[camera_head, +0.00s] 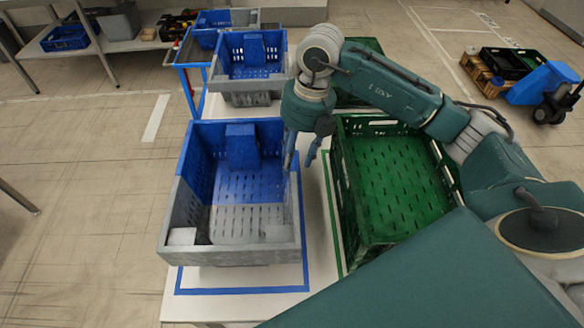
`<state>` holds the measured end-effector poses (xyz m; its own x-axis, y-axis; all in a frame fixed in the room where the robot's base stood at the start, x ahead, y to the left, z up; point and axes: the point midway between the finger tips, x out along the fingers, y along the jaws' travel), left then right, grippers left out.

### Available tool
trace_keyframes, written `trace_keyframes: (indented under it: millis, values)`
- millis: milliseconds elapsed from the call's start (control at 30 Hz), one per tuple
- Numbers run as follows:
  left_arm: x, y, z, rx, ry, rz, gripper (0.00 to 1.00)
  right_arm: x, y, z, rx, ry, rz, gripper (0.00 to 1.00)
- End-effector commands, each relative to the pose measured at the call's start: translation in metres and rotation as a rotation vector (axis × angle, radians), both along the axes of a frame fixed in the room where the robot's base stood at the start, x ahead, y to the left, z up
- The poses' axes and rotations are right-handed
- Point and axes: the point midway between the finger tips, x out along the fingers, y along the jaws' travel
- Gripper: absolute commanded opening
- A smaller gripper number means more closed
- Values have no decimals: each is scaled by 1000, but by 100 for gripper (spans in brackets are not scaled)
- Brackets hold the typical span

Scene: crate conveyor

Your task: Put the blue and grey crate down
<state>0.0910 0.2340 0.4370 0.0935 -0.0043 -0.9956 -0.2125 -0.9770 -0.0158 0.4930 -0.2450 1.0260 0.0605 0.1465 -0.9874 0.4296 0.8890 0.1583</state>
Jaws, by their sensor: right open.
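The near blue and grey crate (180,215) is upright over the white table, largely within a blue outline (240,291). Its back part is blue and its front part grey; its underside is hidden, so I cannot tell exactly how it meets the table. My right gripper (301,158) points down at the crate's right wall, open, with one finger near the inner side and the other outside, towards the green crate. I cannot see whether the fingers touch the wall. My left gripper is not in view.
A green crate (353,205) stands close on the right, leaving a narrow gap. Another blue and grey crate (250,98) is behind, with a second green crate partly hidden by my arm. Shelves stand at the back left; a blue pallet truck (541,82) is at far right.

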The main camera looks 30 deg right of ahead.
Motion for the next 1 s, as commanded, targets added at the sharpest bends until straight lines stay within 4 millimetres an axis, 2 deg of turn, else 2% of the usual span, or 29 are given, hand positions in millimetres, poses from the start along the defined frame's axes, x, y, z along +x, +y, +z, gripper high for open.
trace_keyframes:
  millis: [33, 200, 400, 600, 1000]
  values:
    - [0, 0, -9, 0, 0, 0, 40, 1, -2, 10, -1, -9, 1, 42]
    - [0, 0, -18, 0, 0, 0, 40, -1, -7, 46, 0, -7, 0, 42]
    - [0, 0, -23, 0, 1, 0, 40, -4, -11, 73, 1, -3, 0, 42]
    - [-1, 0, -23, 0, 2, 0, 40, -5, -12, 80, 0, 1, 0, 42]
    - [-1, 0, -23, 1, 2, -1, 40, -5, -12, 80, 0, 0, 0, 42]
